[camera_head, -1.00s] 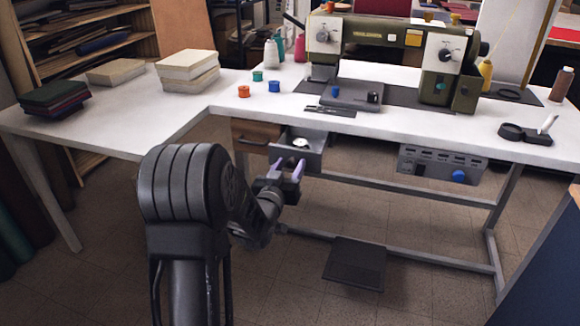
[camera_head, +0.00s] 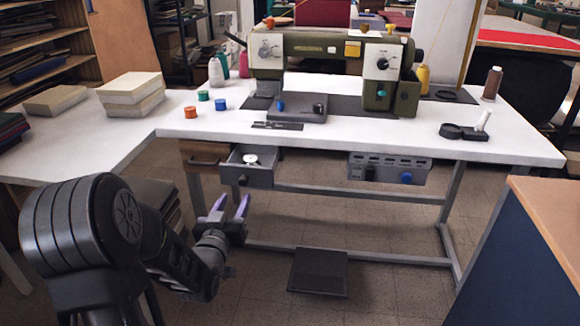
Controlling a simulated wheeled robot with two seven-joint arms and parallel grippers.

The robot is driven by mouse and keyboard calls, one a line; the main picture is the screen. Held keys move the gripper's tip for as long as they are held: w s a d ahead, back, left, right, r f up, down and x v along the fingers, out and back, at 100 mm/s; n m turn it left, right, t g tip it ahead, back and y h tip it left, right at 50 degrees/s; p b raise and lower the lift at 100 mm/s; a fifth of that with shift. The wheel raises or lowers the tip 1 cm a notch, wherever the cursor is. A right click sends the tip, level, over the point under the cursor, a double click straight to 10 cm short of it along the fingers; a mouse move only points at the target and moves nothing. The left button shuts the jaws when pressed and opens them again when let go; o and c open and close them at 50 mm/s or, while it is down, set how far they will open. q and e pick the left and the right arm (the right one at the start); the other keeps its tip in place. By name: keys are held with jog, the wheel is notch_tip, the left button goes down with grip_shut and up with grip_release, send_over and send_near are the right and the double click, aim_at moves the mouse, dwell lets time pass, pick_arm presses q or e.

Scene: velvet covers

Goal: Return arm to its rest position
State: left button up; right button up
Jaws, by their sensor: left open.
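My left gripper (camera_head: 230,207) is open and empty, with two purple-lined fingers pointing up and away. It hangs in the air in front of the white table (camera_head: 350,135), below the level of its top. The small grey drawer (camera_head: 248,172) under the table is pulled out, just above and beyond the gripper. A small round white item (camera_head: 252,160) lies in the drawer. My left arm (camera_head: 110,235) comes in from the lower left. My right gripper is out of view.
A green sewing machine (camera_head: 330,52) stands on the table. Light book-like blocks (camera_head: 132,100) are stacked at the left, with colored spools (camera_head: 204,96) near them. A foot pedal (camera_head: 318,271) lies on the floor below. A blue-sided cabinet (camera_head: 520,260) stands at lower right.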

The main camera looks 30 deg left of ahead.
pick_arm(q)
jog(key=s+d+f+m+g+h, duration=0.1)
jog(key=s+d+f+g+h, duration=0.2)
jog(key=d+f, duration=0.75)
jog(key=s+d+f+m+g+h, duration=0.1)
jog(key=d+f+g+h, duration=0.2)
jog(key=d+f+g, duration=0.75)
jog(key=s+d+f+m+g+h, duration=0.2)
jog(key=s+d+f+g+h, duration=0.15)
jog(key=s+d+f, duration=1.4)
notch_tip(320, 180, up, 25)
jog(key=s+p, duration=0.3)
jog(key=p, duration=2.1)
jog(key=shift+a+t, duration=0.4)
jog(key=shift+a, duration=0.05)
jog(key=shift+w+f+h, duration=0.1)
jog(key=shift+h, duration=0.15)
